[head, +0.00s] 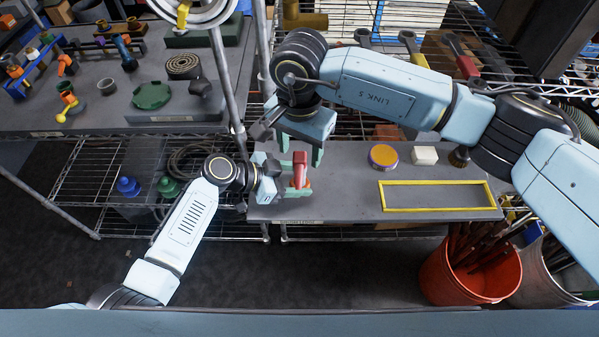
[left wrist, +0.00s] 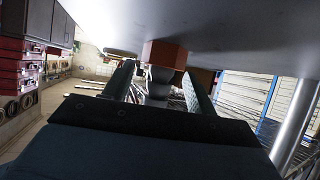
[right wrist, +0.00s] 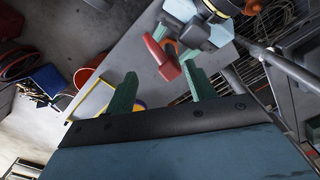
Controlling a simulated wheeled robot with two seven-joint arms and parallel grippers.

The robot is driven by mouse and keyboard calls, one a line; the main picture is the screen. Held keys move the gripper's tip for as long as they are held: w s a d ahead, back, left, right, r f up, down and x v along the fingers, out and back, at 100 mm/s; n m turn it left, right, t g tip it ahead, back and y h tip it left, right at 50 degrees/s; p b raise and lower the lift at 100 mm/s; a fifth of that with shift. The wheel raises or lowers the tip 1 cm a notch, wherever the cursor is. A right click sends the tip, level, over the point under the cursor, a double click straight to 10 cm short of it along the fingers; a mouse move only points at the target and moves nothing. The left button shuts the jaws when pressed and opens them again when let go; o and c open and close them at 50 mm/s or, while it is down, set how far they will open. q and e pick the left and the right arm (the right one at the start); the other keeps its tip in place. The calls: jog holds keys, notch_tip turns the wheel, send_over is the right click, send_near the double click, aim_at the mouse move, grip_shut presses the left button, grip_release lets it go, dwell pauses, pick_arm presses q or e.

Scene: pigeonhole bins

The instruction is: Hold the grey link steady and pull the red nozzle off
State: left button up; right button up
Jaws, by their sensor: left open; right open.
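The red nozzle (head: 300,167) stands up over the near left part of the grey shelf board. It also shows in the right wrist view (right wrist: 166,60), beyond my right gripper's fingertips (right wrist: 160,72). In the head view my right gripper (head: 301,148) is open just behind and above the nozzle. My left gripper (head: 290,182) is open and low, close beside the nozzle's foot. In the left wrist view a grey piece (left wrist: 159,84), likely the grey link, lies between the open left fingers (left wrist: 158,80), with a reddish-brown block (left wrist: 163,54) against the board. The head view mostly hides the link.
A yellow frame (head: 436,209), an orange-topped round tin (head: 383,157) and a white block (head: 425,155) are on the board to the right. A red bucket (head: 455,285) stands below. A metal post (head: 224,80) rises at left, by another loaded shelf.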

pick_arm(q)
jog(key=c, duration=1)
jog(key=shift+s+f, duration=0.15)
jog(key=shift+f, duration=0.1)
jog(key=o, duration=0.6)
jog(key=shift+a, duration=0.1)
jog(key=c, duration=0.6)
pick_arm(e)
jog(key=shift+f, duration=0.1)
pick_arm(q)
jog(key=shift+o, duration=0.2)
